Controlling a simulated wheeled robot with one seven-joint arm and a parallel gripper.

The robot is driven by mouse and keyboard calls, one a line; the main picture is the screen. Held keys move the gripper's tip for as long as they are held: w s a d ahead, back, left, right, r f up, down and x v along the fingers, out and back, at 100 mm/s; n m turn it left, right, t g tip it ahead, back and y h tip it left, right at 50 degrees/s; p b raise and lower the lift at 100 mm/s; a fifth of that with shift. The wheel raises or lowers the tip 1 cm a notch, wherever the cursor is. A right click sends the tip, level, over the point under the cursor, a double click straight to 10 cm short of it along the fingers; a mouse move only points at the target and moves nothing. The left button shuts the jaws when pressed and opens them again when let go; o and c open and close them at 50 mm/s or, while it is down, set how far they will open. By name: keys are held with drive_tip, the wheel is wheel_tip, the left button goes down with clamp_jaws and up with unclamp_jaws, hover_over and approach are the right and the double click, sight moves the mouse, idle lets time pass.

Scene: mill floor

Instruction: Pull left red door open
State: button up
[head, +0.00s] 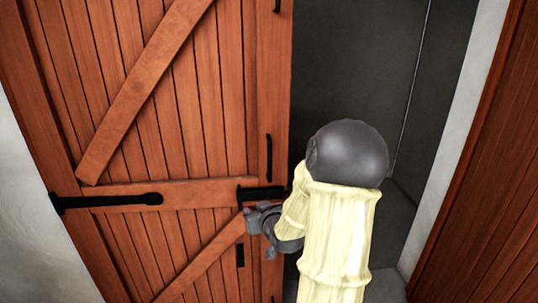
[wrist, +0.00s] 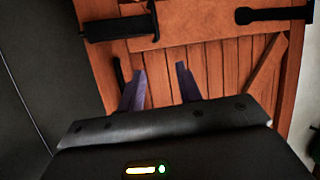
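The left red door (head: 200,110) is made of reddish-brown planks with diagonal braces; it fills the left of the head view and also shows in the wrist view (wrist: 215,65). A thin black vertical handle (head: 268,158) sits near its right edge, above a black latch bar (head: 265,194). In the wrist view the latch bar (wrist: 115,28) is at the upper left, and the handle (wrist: 118,72) is partly hidden beside the left finger. My gripper (wrist: 160,72) is open and empty in front of the planks. In the head view my gripper (head: 256,226) is just below the latch bar.
A black hinge strap (head: 105,201) crosses the door's left side. Right of the door is a dark grey opening (head: 345,70). A pale post (head: 460,130) and another red wooden panel (head: 490,170) stand at the far right. A pale wall (head: 35,220) is at left.

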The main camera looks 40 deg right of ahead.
drive_tip(key=s+d+r+m+t+h+p, duration=0.1)
drive_tip(key=s+d+r+m+t+h, duration=0.1)
drive_tip(key=d+r, duration=0.4)
drive_tip(key=s+d+t+h, duration=0.1)
drive_tip(key=d, duration=0.2)
drive_tip(key=shift+d+r+t, duration=0.25)
drive_tip(key=shift+t, duration=0.05)
drive_tip(key=p, duration=0.7)
approach(270, 159)
drive_tip(key=x, duration=0.9)
drive_tip(key=shift+w+d+r, duration=0.1)
drive_tip(key=shift+w+r, duration=0.05)
drive_tip(key=shift+w, duration=0.2)
drive_tip(key=shift+w+d, duration=0.25)
drive_tip(key=shift+w, duration=0.3)
